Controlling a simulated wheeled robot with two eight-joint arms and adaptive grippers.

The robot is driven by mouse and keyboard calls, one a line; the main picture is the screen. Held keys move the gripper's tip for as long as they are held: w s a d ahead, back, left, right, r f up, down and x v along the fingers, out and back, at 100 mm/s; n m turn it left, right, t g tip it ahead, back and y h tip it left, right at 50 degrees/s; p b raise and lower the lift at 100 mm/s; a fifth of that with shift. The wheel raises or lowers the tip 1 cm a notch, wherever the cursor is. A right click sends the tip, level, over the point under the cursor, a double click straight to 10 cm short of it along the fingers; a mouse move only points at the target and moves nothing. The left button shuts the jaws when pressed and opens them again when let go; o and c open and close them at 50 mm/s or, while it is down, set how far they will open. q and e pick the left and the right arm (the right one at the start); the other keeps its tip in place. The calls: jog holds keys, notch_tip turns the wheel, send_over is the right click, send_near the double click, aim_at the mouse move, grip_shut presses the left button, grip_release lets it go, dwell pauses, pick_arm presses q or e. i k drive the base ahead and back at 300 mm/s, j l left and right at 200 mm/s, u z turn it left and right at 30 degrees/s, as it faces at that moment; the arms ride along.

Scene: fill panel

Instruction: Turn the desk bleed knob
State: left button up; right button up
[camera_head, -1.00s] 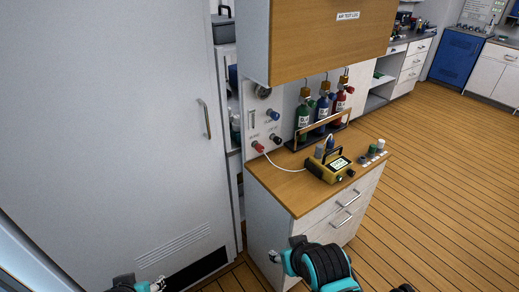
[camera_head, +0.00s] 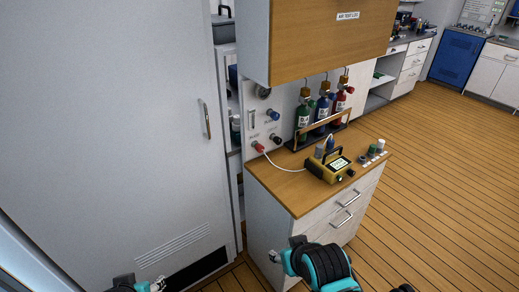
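The desk panel (camera_head: 264,128) is a pale upright board at the back left of a wooden-topped desk (camera_head: 290,193). It carries a blue knob (camera_head: 273,115), a red knob (camera_head: 258,147) and a dark knob (camera_head: 276,138); their labels are too small to read, so I cannot tell which is the bleed knob. My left gripper (camera_head: 157,286) is at the bottom edge, in front of the grey door, partly cut off. Neither gripper touches a knob. Their finger openings are too small to judge.
A yellow instrument (camera_head: 329,168) stands on the desk, with a white hose running to the red knob. Green, blue and red bottles (camera_head: 322,110) stand in a rack behind. A wooden cabinet (camera_head: 330,40) overhangs the desk. A grey door (camera_head: 110,130) fills the left; the right floor is clear.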

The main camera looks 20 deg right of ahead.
aim_at(260, 148)
jog(key=i+l, duration=0.1)
jog(key=l, duration=0.35)
jog(key=i+l, duration=0.1)
jog(key=l, duration=0.8)
jog(key=i+u, duration=0.05)
jog(key=i, duration=0.05)
